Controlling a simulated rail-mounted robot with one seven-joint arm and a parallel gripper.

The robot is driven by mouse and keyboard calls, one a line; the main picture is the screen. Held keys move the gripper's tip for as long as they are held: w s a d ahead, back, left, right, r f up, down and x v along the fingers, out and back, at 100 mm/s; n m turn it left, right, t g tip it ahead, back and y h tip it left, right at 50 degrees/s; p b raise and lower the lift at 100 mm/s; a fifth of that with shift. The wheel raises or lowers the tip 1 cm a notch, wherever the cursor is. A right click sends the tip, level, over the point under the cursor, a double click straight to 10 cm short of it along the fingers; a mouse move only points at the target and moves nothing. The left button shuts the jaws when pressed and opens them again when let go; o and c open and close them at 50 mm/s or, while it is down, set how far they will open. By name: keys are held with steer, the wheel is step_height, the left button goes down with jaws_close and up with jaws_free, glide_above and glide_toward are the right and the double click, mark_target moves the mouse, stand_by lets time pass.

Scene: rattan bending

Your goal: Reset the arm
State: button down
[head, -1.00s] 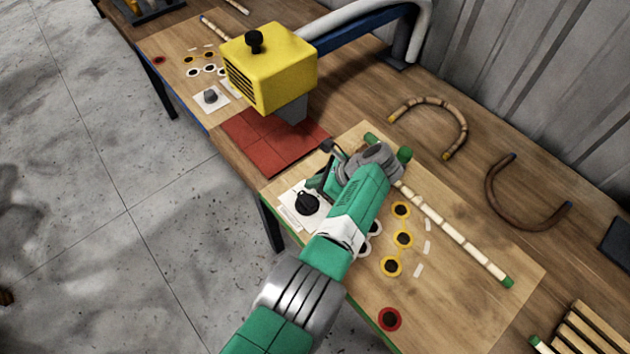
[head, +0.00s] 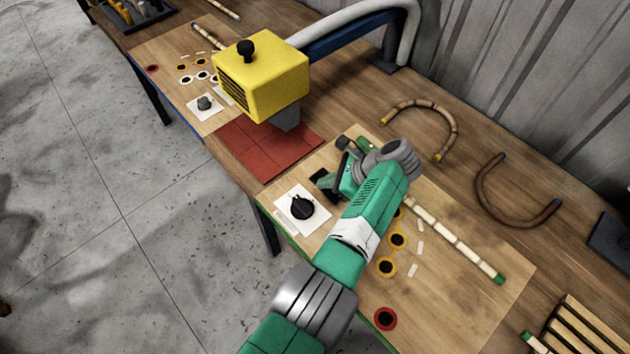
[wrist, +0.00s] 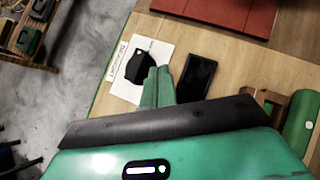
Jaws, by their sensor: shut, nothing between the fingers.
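My gripper (head: 322,184) hangs over the light wooden board (head: 455,290), beside a white card (head: 286,212) with a black knob (head: 302,206). In the wrist view its two green fingers (wrist: 157,74) are together with nothing held. They overlap the edge of the card (wrist: 152,48) in that view, with the black knob (wrist: 138,66) to their left and a flat black rectangular object (wrist: 197,78) to their right. My wrist and forearm cover part of the board in the head view.
A pale segmented rattan pole (head: 455,240) with a green end lies on the board. A yellow machine head (head: 262,75) stands above red tiles (head: 250,150). Curved rattan pieces (head: 450,125) (head: 482,195) lie behind. A slatted wooden rack (head: 585,330) is at the lower right.

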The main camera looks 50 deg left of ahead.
steer(key=shift+w+d+r, duration=0.2)
steer(key=shift+d+r, duration=0.1)
steer(key=shift+r, duration=0.1)
stand_by(0.3)
steer(key=w+d+r+n+t, duration=0.4)
steer(key=w+d+r+t, duration=0.6)
steer(key=w+r, duration=0.3)
steer(key=w+d+r+n+t+h, duration=0.25)
steer(key=d+r+t, duration=0.45)
steer(key=r, duration=0.5)
steer(key=s+d+r+n+t+h, duration=0.1)
steer(key=s+d+r+t, duration=0.3)
steer(key=r, duration=0.5)
steer(key=s+d+r+n+t+h, duration=0.1)
steer(key=s+d+r+n+t, duration=0.2)
steer(key=d+r, duration=0.45)
steer(key=s+d+r+t+h, duration=0.1)
steer(key=s+d+r+t, duration=0.15)
steer(key=s+r, duration=0.45)
steer(key=s+d+r+t+h, duration=0.1)
steer(key=s+r+t+h, duration=0.15)
steer(key=s+r, duration=0.45)
steer(key=s+r+n+p, duration=0.1)
steer(key=s+r+p, duration=0.2)
steer(key=r+p, duration=2.2)
steer(key=shift+s+d+r+t+y, duration=0.2)
steer(key=shift+d+t+y, duration=0.05)
steer(key=shift+t+y, duration=0.15)
